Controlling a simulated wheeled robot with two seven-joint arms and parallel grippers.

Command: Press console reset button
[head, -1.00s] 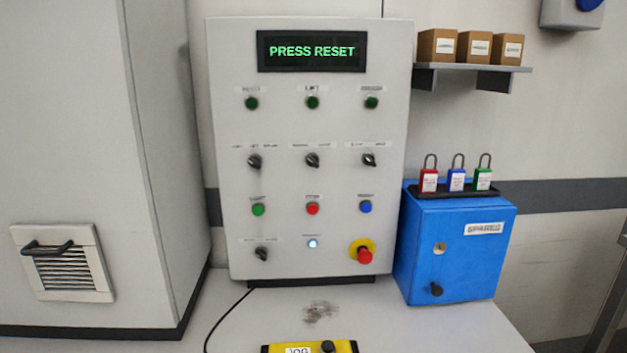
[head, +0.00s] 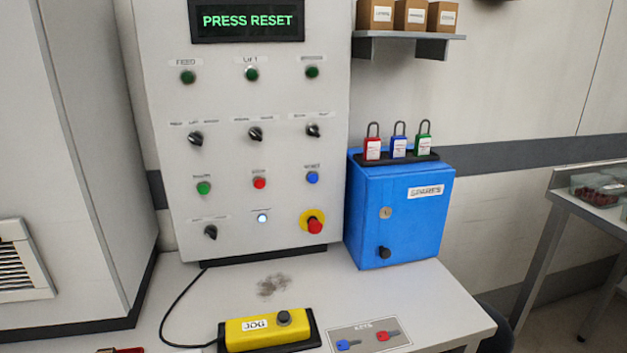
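The console (head: 225,120) is a light grey panel standing at the back of the table. Its display (head: 246,20) reads "PRESS RESET" in green letters. A blue button (head: 312,178) sits at the right of the lower button row, under a small label that looks like "RESET". Left of it are a red button (head: 259,183) and a green button (head: 203,188). Below are a lit white lamp (head: 262,218) and a red mushroom button (head: 314,226) on a yellow ring. Neither of my grippers is in view.
A yellow JOG box (head: 267,329) with a cable lies on the table in front. A card with blue and red keys (head: 368,337) is right of it. A blue SPARES cabinet (head: 405,215) with padlocks stands right of the console. A side table (head: 590,205) is at far right.

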